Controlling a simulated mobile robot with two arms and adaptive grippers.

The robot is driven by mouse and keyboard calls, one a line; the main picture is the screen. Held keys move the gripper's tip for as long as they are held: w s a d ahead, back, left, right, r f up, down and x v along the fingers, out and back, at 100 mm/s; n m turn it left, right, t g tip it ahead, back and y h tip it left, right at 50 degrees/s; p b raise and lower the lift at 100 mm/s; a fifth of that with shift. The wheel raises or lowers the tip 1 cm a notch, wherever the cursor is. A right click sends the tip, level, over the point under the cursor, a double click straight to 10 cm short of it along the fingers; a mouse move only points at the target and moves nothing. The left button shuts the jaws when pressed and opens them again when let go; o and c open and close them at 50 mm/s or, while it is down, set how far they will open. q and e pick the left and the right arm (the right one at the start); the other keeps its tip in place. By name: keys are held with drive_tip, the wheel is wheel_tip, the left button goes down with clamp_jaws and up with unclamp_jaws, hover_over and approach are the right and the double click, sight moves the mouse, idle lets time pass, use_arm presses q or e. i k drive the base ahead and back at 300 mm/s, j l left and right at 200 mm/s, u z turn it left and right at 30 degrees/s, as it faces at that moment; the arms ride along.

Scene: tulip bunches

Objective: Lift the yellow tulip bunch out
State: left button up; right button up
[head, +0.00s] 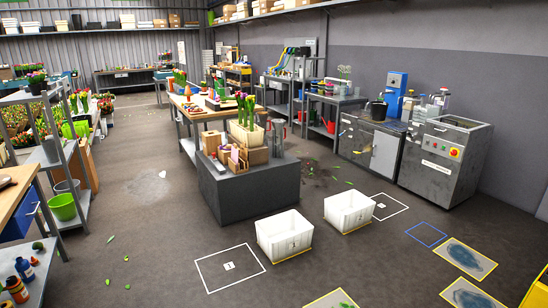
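A bunch of green-stemmed tulips (246,108) stands upright at the light-coloured box on the dark grey block. Red-topped tulips (180,76) stand farther back on the long worktable. I cannot tell for certain which bunch is the yellow one. Neither of my grippers is in view.
Two white crates (285,245) (349,222) stand on the floor in front of the grey block (245,197). A metal shelf (78,150) and a green bucket (62,207) are at left. A steel machine (440,165) stands at right. Open floor lies in the foreground.

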sight(251, 100)
drive_tip(key=i+j+u, duration=0.3)
drive_tip(key=i, duration=0.75)
drive_tip(key=i+u, duration=0.25)
drive_tip(key=i, duration=2.95)
